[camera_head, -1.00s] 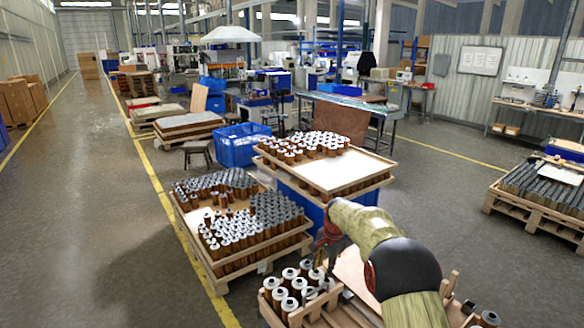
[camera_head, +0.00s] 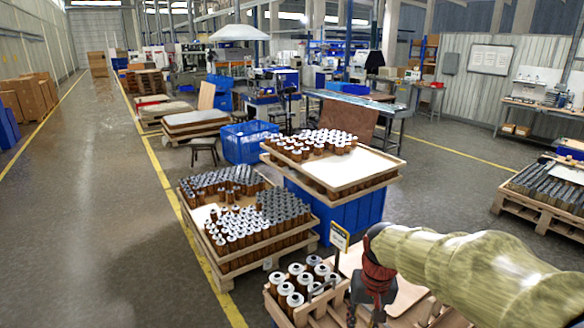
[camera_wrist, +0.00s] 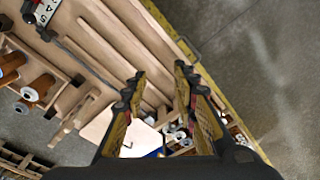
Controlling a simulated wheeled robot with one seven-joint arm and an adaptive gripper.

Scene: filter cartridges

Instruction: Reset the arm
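My arm (camera_head: 455,262) reaches in from the lower right of the head view. My gripper (camera_head: 365,310) hangs down over the near wooden crate (camera_head: 312,318), beside its group of white-topped brown cartridges (camera_head: 297,283). In the wrist view my gripper (camera_wrist: 159,75) shows two fingers apart with nothing held between them. Wooden slats lie beyond the fingers, and some cartridges (camera_wrist: 40,85) show at the left edge.
A pallet tray full of cartridges (camera_head: 240,225) stands left of the near crate. A stacked tray (camera_head: 350,170) on a blue bin stands behind it. A small sign (camera_head: 340,238) stands close to my gripper. Open floor (camera_head: 100,230) lies to the left.

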